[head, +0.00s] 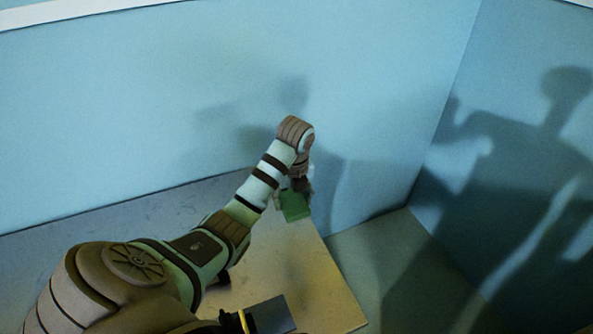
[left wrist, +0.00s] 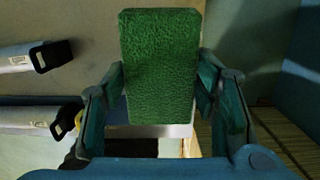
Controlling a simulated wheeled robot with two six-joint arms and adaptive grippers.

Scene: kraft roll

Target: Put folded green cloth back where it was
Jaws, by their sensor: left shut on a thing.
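The folded green cloth (head: 295,208) is a small textured green block at the far end of my left arm in the head view. My left gripper (head: 298,189) is shut on it, near the far right part of the table. In the left wrist view the cloth (left wrist: 160,60) stands out between the two fingers of my left gripper (left wrist: 162,85), one on each side. I cannot tell from these views whether the cloth touches the table. My right gripper is in neither view.
The tan table (head: 325,285) ends at a right edge, with darker floor beyond. Blue walls (head: 390,90) stand behind and right. A dark grey block (head: 272,314) lies at the near edge. Two pale bars with black ends (left wrist: 40,58) show in the left wrist view.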

